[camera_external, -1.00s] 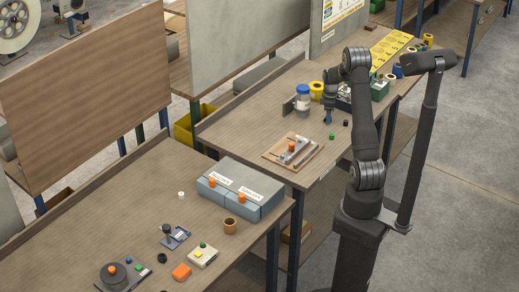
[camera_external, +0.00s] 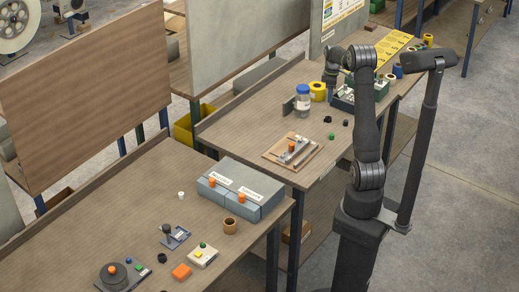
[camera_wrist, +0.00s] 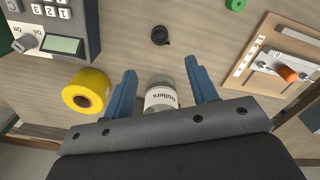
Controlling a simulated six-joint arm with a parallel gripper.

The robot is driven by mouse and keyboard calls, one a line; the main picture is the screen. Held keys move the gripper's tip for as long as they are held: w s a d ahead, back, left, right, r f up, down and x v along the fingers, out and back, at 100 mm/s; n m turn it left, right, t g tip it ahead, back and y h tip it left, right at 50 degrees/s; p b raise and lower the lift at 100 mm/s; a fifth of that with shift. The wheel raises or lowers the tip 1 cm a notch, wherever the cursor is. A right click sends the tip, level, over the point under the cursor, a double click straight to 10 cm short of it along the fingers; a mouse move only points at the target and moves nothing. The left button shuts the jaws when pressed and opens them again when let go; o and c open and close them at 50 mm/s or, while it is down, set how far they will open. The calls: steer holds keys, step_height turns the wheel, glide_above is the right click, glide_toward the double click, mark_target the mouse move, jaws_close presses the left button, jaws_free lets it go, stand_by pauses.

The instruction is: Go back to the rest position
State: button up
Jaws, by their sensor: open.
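My gripper (camera_wrist: 160,66) has its two blue fingers spread wide in the wrist view, with nothing between the tips. A jar (camera_wrist: 161,96) labelled "rollers" shows between the fingers, partly hidden by the gripper body; it stands on the bench in the external view (camera_external: 303,103). In the external view my wrist is folded up high near the back of the bench, close to the yellow tape roll (camera_external: 317,92). The fingers are hard to make out there. A small black round part (camera_wrist: 160,35) lies on the bench, clear of the fingers.
A wooden board with a metal fixture and orange knob (camera_wrist: 287,74) lies on the bench. A grey device with a screen and number keys (camera_wrist: 62,44) is at the wrist view's top left. A small green part (camera_wrist: 235,4) lies near the top. The front bench (camera_external: 110,215) holds several tools.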

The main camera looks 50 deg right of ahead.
glide_above(325, 119)
steer(key=shift+a+f, duration=0.15)
steer(key=shift+f, duration=4.15)
